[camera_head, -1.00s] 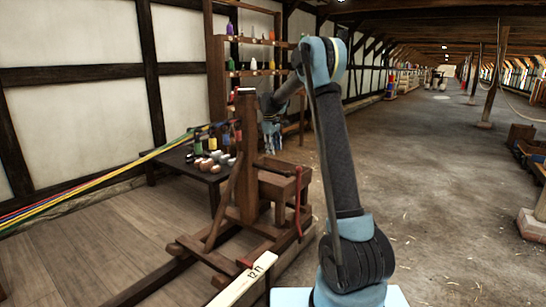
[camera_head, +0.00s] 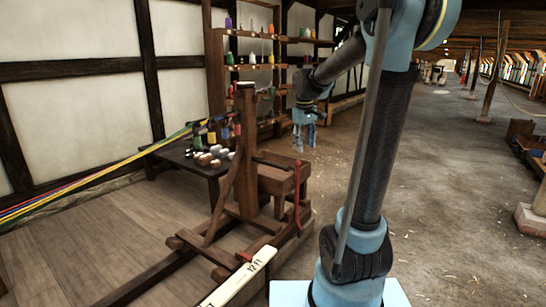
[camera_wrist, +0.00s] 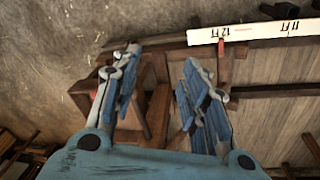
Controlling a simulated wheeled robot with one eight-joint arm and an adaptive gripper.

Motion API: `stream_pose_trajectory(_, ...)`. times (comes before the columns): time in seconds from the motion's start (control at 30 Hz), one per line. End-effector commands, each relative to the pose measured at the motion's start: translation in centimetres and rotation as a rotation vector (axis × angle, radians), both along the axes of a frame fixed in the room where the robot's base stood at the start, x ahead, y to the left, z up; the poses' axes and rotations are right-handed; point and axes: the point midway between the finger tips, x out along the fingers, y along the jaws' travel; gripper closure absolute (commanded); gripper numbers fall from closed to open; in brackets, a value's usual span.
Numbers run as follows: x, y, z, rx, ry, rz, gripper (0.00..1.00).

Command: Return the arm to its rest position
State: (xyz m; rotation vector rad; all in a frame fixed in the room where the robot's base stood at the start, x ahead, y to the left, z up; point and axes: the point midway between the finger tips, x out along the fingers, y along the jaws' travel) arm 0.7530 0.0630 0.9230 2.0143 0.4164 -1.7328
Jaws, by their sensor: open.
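My gripper (camera_head: 304,138) hangs in the air with its fingers pointing down, to the right of the wooden post stand (camera_head: 247,150) and above its lower right part. My arm rises from the light-blue base at the lower right and bends over at the top of the view. In the wrist view my gripper (camera_wrist: 157,85) shows two blue fingers spread apart with nothing between them. The wooden stand (camera_wrist: 158,112) shows below and beyond the fingers.
A dark table (camera_head: 190,163) with several small pots stands behind the post. Coloured ropes (camera_head: 95,178) run in from the left. Shelves (camera_head: 250,65) of bottles stand at the back. A white measuring board (camera_head: 240,277) lies in front. The aisle floor (camera_head: 440,170) at right is clear.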

Motion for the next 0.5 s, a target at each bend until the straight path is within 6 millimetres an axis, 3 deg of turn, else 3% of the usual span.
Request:
stream_pose_trajectory(0.1, -3.7, -1.2, -0.3, 0.015, -0.004, -0.048, 0.59)
stream_pose_trajectory(0.5, -14.9, -4.1, -3.3, 0.062, -0.018, -0.206, 0.59)
